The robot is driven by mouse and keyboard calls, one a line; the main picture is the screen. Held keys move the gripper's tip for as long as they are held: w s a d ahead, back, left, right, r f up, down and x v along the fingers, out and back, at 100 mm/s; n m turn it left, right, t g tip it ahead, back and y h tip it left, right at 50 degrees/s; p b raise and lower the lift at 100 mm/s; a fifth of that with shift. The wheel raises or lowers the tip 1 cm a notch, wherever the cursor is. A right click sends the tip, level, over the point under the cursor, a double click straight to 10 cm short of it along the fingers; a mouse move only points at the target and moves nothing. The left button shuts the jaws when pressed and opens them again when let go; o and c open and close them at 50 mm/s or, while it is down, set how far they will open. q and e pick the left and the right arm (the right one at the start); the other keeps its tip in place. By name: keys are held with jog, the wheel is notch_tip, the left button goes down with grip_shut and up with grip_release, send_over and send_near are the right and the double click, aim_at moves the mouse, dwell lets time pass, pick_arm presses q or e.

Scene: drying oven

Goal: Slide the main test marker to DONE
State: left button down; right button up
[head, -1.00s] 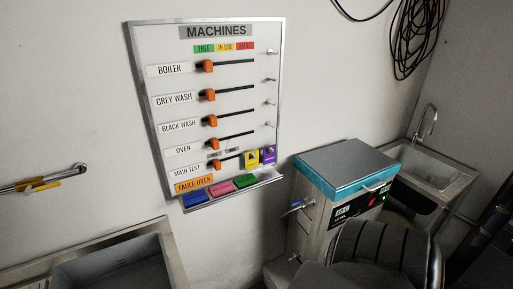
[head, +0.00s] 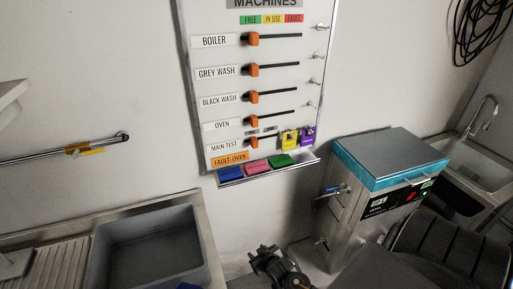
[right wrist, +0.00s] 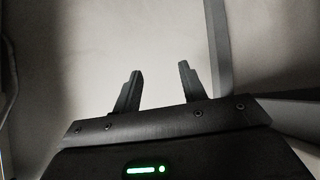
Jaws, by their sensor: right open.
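The MACHINES board (head: 225,100) hangs on the wall at the upper middle of the head view. Its lowest row, labelled MAIN TEST (head: 226,148), has an orange marker (head: 253,142) at the left end of its slot. Small labels above that slot are too small to read, so I cannot pick out DONE. A yellow tag (head: 290,141) and a purple tag (head: 308,136) hang at the row's right. My right gripper (head: 275,262) is low in the head view, below the board and apart from it. In the right wrist view its fingers (right wrist: 157,88) are open and empty.
A ledge with blue (head: 230,174), pink and green blocks juts out under the board. A steel machine with a blue-edged lid (head: 390,160) stands at the right. A sink with a grey basin (head: 150,245) is at the lower left. A wall rail (head: 75,150) is above it.

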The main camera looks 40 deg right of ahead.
jog(key=w+d+r+m+t+h, duration=0.1)
jog(key=w+d+r+t, duration=0.15)
jog(key=r, duration=0.65)
jog(key=w+d+r+t+h, duration=0.1)
jog(key=w+d+r, duration=0.15)
jog(key=r, duration=0.55)
jog(key=m+t+h, duration=0.2)
jog(key=t, duration=0.2)
send_near(256, 144)
jog(key=shift+g, duration=0.25)
jog(key=x, duration=0.2)
jog(key=p+x, duration=0.1)
jog(key=x, duration=0.2)
jog(key=p+x, duration=0.1)
jog(key=x, duration=0.1)
jog(key=shift+w+r, duration=0.25)
jog(key=shift+r, duration=0.05)
pick_arm(q)
jog(key=shift+s+r+p, duration=0.15)
jog(key=shift+s+r, duration=0.05)
jog(key=shift+r, duration=0.45)
jog(key=shift+s+r+p, duration=0.15)
jog(key=shift+s+r, duration=0.05)
jog(key=shift+r, duration=0.4)
pick_arm(e)
jog(key=shift+w+d+f, duration=0.1)
jog(key=shift+w+d, duration=0.1)
jog(key=shift+w, duration=0.35)
grip_shut()
